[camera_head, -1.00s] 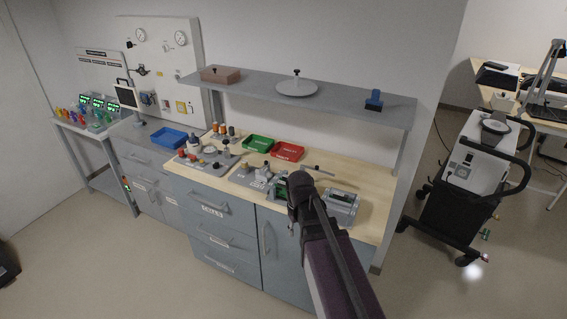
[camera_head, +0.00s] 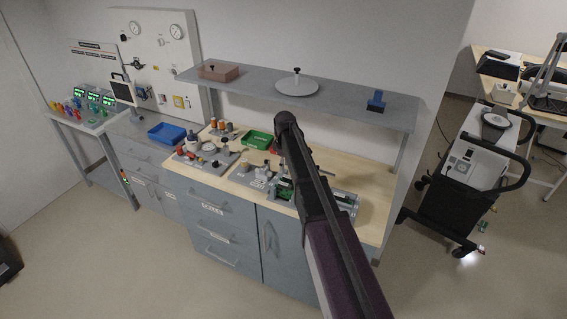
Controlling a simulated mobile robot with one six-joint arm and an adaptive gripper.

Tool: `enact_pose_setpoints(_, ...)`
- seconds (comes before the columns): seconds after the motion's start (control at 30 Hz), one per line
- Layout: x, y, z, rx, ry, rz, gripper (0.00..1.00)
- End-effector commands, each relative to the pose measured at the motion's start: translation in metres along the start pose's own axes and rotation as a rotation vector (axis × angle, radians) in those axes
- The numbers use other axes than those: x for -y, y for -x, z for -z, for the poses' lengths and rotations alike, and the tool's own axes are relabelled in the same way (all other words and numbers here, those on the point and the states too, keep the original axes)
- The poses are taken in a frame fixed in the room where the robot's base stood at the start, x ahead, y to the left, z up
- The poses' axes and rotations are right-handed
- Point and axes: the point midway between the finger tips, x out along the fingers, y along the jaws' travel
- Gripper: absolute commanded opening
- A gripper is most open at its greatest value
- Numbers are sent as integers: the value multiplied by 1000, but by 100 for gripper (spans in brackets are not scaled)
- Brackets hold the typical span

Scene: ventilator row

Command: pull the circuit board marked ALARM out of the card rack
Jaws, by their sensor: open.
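The card rack (camera_head: 284,190) seems to be the small grey unit with green boards on the wooden worktop, just left of my arm. The boards are too small to read, so I cannot tell which one is marked ALARM. My dark arm runs up from the bottom right, and its visible rounded end stands above the worktop, over the back of it. My gripper and its fingers do not show; they are hidden behind the arm or out of sight. My arm covers part of the worktop to the right of the rack.
A green tray (camera_head: 257,138) and a mostly covered red tray (camera_head: 274,150) lie behind the rack. A grey fixture (camera_head: 345,203) lies to the right, partly behind my arm. A grey shelf (camera_head: 350,109) overhangs the worktop (camera_head: 375,215). A blue tray (camera_head: 167,133) sits further left.

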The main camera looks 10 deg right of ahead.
Motion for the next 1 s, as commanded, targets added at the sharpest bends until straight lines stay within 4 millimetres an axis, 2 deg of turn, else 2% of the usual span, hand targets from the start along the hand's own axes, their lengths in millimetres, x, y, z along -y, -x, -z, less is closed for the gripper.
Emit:
enact_pose_setpoints(0.47, 5, -5, 5, 0, 6, 0, 46)
enact_pose_setpoints(1.0, 5, -40, 6, 0, 7, 0, 46)
